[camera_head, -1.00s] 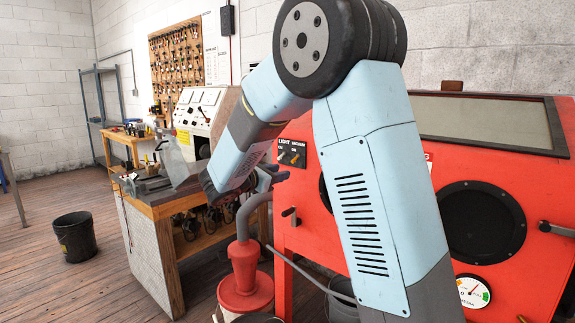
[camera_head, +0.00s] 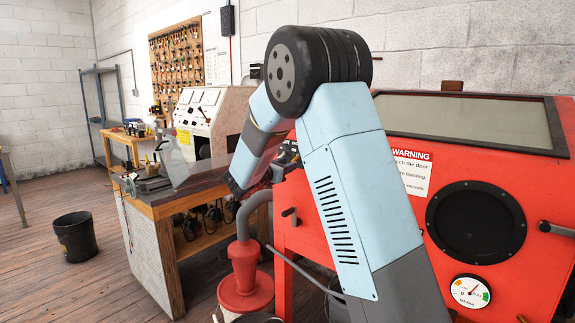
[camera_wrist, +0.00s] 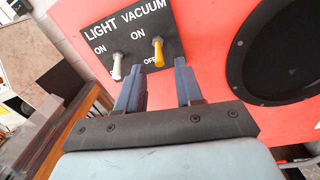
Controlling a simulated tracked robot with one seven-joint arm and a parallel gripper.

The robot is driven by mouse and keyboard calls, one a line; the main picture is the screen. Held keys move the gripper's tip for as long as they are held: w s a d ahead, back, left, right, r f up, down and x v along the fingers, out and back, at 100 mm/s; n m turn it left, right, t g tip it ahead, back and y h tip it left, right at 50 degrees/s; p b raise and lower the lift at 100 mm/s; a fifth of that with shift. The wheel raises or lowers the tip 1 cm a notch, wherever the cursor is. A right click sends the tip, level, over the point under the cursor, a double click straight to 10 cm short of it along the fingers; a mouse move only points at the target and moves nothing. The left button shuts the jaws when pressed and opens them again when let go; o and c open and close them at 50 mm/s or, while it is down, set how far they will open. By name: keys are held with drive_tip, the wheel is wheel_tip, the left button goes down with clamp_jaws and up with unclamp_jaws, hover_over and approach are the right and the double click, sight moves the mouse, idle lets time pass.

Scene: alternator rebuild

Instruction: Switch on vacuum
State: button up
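The switch panel (camera_wrist: 130,40) is black with white lettering LIGHT and VACUUM, and it shows in the wrist view on the red cabinet (camera_wrist: 215,30). The yellow vacuum lever (camera_wrist: 158,52) appears to lean down toward the OFF lettering. A white lever (camera_wrist: 116,66) stands under LIGHT. My gripper (camera_wrist: 159,65) is open and empty, its two blue fingers spread just below the yellow lever. The lever lies roughly in line with the gap; I see no contact. In the head view my arm hides most of the panel and the gripper.
The cabinet has a round black port (camera_head: 476,222), a gauge (camera_head: 470,291) and a warning label (camera_head: 411,170). A red cone-shaped vessel (camera_head: 245,270) with a grey hose stands at its left. A workbench (camera_head: 165,205) is further left, with a black bucket (camera_head: 75,236) on open floor.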

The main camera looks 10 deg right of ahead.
sight(295, 159)
drive_tip(key=shift+x, duration=1.4)
clamp_jaws()
